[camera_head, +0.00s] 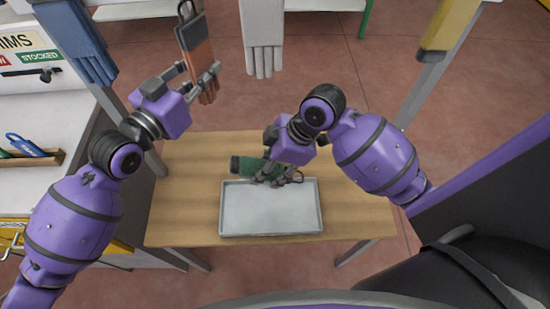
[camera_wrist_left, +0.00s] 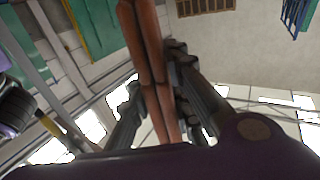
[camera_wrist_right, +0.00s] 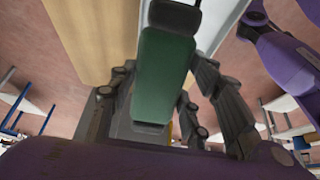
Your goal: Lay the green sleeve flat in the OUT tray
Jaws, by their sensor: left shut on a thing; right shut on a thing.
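The green sleeve (camera_head: 247,166), with a dark band at its end, is held in my right gripper (camera_head: 276,176) at the far edge of the grey OUT tray (camera_head: 270,222). In the right wrist view the sleeve (camera_wrist_right: 162,75) lies between the fingers, with its black end pointing away. I cannot tell whether it touches the tray. My left gripper (camera_head: 202,76) is raised beyond the table's far left and is shut on an orange glove-like piece (camera_head: 198,55) with a dark cuff and loop. That orange piece (camera_wrist_left: 150,60) also shows between the fingers in the left wrist view.
The tray stands on a wooden table (camera_head: 185,200) and looks empty. Blue (camera_head: 80,45), pale grey (camera_head: 262,35) and yellow (camera_head: 437,28) gloves hang above the far side. A white bench (camera_head: 40,110) with a wooden holder (camera_head: 30,160) stands at left. The table's left part is clear.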

